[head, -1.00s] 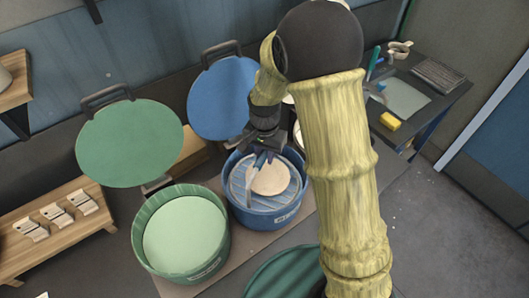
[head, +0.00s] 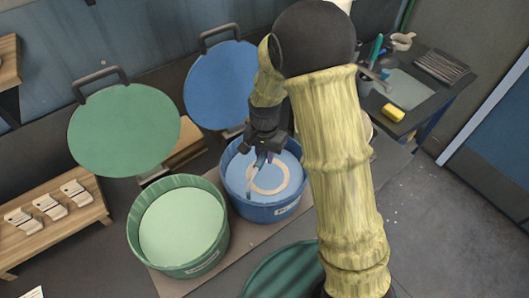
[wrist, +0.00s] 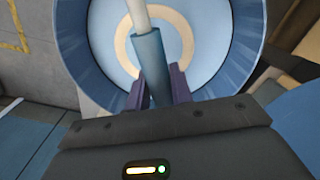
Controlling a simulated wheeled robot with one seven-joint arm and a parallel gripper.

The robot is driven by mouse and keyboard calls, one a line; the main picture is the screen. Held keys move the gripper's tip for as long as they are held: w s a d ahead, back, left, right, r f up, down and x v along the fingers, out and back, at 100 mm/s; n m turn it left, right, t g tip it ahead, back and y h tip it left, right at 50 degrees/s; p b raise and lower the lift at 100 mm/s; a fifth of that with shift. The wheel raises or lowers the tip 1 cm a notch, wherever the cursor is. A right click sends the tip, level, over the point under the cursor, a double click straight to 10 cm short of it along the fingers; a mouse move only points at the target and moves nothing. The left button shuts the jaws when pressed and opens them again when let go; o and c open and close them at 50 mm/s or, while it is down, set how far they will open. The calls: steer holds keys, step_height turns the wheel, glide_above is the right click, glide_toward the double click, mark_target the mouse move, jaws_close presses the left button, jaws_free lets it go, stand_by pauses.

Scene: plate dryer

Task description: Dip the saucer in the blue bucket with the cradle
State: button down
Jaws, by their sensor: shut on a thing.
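My gripper (head: 264,150) is shut on the blue handle (wrist: 150,60) of the cradle, low over the blue bucket (head: 262,213). In the wrist view the two purple fingers (wrist: 157,88) flank this handle, and a pale rod (wrist: 137,14) continues from it toward the bucket. A beige ring (head: 268,192) shows inside the bucket, with pale blue liquid (head: 291,166) around it and blue in its middle. It also shows in the wrist view (wrist: 182,28). I cannot tell whether the ring is the saucer's rim or part of the cradle. The saucer's full disc is not visible.
The blue lid (head: 220,85) stands open behind the bucket. A green bucket (head: 180,235) with its raised green lid (head: 124,130) is close on the left. A wooden shelf (head: 75,222) is far left, and a dark table (head: 430,85) with a yellow sponge (head: 392,112) stands right.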

steer(key=shift+f+b, duration=1.2)
steer(key=shift+f, duration=0.75)
steer(key=shift+r, duration=0.1)
stand_by(1.3)
step_height(320, 180, up, 17)
steer(key=p, duration=1.4)
steer(key=shift+r, duration=0.2)
stand_by(1.6)
stand_by(0.7)
